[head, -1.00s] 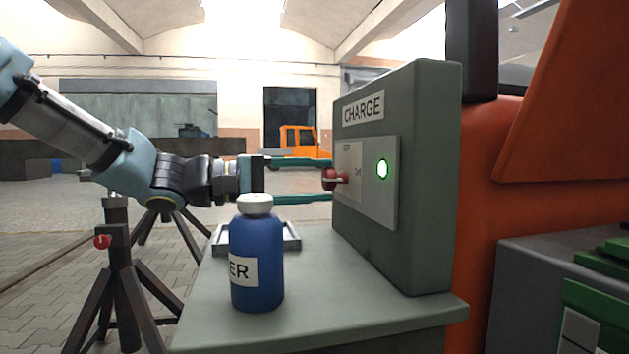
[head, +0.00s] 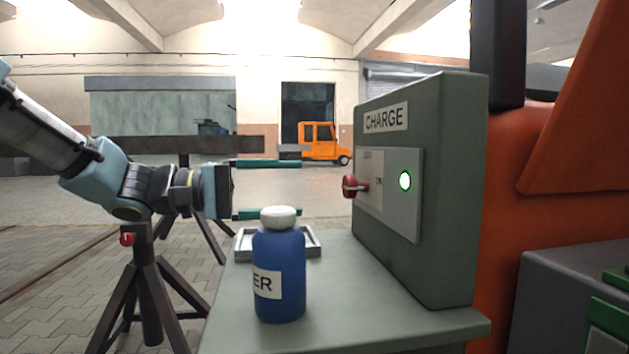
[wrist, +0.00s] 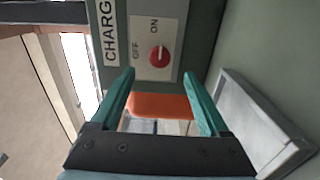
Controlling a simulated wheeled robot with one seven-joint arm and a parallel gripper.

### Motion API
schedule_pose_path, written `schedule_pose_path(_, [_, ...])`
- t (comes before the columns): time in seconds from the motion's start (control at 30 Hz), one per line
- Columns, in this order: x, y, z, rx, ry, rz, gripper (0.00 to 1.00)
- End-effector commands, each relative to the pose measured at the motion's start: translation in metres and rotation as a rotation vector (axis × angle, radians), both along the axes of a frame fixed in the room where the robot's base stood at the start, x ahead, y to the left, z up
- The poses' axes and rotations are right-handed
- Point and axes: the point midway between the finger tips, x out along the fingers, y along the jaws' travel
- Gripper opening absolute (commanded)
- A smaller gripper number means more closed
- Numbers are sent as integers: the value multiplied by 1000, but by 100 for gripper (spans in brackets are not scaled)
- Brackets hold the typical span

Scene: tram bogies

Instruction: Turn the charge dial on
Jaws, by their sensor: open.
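The red charge dial (head: 352,186) stands out from a light plate on the grey-green box marked CHARGE (head: 458,190). In the wrist view the dial (wrist: 158,57) sits beside the OFF and ON labels, and its pale mark appears to point toward ON. A round lamp (head: 405,181) on the plate glows green. My gripper (head: 300,187) is open and empty, to the left of the dial and apart from it. In the wrist view the dial shows just beyond the gap between my fingertips (wrist: 157,73).
A blue bottle with a white cap (head: 279,275) stands on the grey-green bench top (head: 340,325), near my gripper. A shallow grey tray (head: 313,243) lies behind it. A dark tripod stand (head: 143,280) is at the left. An orange vehicle body (head: 505,160) is behind the box.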

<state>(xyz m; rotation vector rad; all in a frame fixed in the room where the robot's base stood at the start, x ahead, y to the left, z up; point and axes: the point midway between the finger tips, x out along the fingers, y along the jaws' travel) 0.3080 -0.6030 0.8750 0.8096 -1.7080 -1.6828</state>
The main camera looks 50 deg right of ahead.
Motion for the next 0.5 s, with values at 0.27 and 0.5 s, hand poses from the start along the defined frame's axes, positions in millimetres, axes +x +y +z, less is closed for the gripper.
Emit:
schedule_pose_path(0.27, [15,19,0,1,-1,0,79])
schedule_pose_path(0.5, [15,19,-1,1,-1,-1,79])
